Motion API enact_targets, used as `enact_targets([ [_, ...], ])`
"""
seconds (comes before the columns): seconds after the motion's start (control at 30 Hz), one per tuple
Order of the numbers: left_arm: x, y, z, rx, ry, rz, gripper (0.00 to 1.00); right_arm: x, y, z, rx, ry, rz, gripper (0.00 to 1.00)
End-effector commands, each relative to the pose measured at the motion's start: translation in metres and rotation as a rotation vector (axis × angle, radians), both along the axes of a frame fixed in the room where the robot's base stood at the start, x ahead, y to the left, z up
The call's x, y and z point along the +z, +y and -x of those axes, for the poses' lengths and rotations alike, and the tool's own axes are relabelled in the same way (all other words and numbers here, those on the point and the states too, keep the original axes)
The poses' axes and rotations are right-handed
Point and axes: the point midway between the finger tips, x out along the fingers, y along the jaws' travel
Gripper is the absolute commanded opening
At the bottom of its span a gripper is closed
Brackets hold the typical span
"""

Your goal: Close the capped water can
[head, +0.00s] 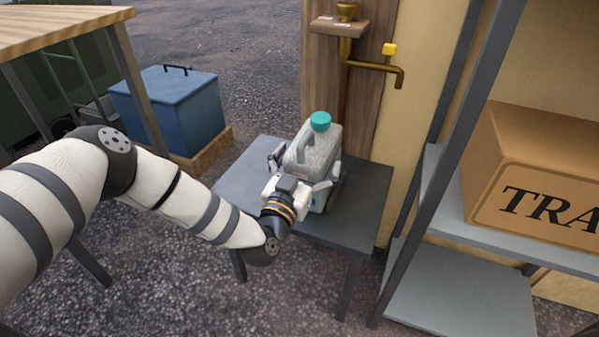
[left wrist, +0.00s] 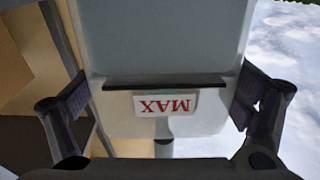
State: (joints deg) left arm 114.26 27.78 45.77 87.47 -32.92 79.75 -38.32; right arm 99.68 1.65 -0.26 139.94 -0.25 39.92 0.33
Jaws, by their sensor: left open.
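The water can (head: 318,147) is a pale grey, translucent jug with a side handle, standing upright on a small grey table. Its teal cap (head: 320,121) sits on top at the neck; I cannot tell how tightly. In the left wrist view the can (left wrist: 165,55) fills the middle, with a dark line and an upside-down red MAX label (left wrist: 166,103). The fingers there stand left and right of it, with no clear contact. The cap is out of that view. My right gripper is not in view.
The grey table (head: 362,195) stands before a wooden post with a brass tap (head: 390,50). A metal shelf (head: 490,235) with a cardboard box (head: 535,150) is at right. A blue chest (head: 180,110) and wooden table (head: 60,25) are at left. Gravel ground is open around.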

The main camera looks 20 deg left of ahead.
Motion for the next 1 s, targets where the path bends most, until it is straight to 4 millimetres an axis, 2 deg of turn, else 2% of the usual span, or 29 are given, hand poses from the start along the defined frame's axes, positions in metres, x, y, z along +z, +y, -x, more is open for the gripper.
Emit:
enact_targets([
  [0.2, -0.002, 0.002, 0.053, 0.0, 0.001, 0.001, 0.95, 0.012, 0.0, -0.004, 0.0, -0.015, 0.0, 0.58],
  [0.4, -0.007, 0.003, 0.09, 0.0, 0.0, 0.0, 0.95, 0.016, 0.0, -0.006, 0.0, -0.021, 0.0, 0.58],
  [0.6, -0.009, 0.004, 0.104, 0.001, 0.0, 0.0, 0.95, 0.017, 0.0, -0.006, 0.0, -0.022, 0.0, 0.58],
  [1.0, -0.01, 0.004, 0.104, 0.001, 0.0, 0.0, 0.95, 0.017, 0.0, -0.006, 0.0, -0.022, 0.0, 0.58],
])
